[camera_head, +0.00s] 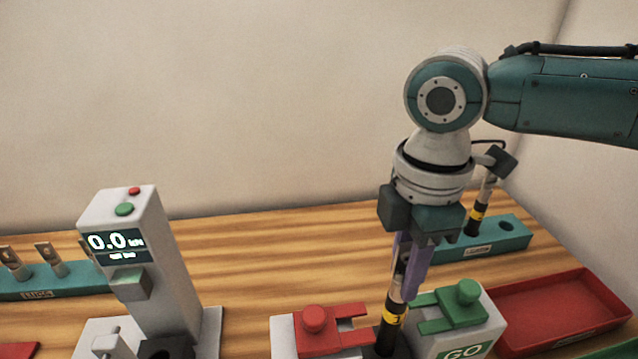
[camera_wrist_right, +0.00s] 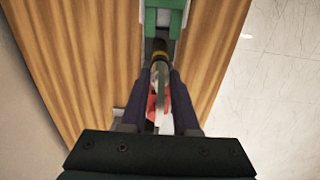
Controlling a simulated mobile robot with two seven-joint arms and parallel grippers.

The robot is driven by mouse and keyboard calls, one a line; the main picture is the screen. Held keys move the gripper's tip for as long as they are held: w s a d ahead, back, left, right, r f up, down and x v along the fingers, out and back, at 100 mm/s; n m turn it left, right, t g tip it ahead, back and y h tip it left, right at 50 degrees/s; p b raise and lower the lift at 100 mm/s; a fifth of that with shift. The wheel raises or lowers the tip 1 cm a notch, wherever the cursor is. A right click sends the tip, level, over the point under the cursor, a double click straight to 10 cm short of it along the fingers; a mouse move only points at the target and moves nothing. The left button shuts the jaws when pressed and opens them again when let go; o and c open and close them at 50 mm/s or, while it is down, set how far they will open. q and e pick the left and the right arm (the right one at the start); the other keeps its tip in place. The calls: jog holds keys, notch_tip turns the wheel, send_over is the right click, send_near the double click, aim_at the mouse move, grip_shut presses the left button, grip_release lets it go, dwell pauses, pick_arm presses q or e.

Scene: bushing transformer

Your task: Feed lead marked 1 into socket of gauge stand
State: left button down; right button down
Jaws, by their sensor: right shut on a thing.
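My right gripper (camera_head: 408,278) points down and is shut on the lead marked 1 (camera_head: 394,312). This lead has a yellow band with a 1 and a black lower part. It stands nearly upright between a red clamp-like block (camera_head: 333,333) and a green block (camera_head: 455,306) labelled GO. Its bottom end is at the lower picture edge, so I cannot tell whether it sits in a socket. In the right wrist view the lead (camera_wrist_right: 160,70) lies between the fingers, its black end by the green part (camera_wrist_right: 163,18). My left gripper is not in view.
A grey stand with a 0.0 display (camera_head: 142,265) is at left, beside a teal rack of metal lugs (camera_head: 60,283). Behind my right gripper, a teal rack (camera_head: 512,238) holds another yellow-banded lead (camera_head: 478,212). A red tray (camera_head: 550,312) lies right. Bare wood shows at centre.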

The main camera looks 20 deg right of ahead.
jog(key=shift+f+b, duration=1.15)
jog(key=shift+f, duration=0.75)
jog(key=c, duration=0.6)
grip_release()
notch_tip(320, 180, up, 10)
jog(key=shift+b, duration=0.35)
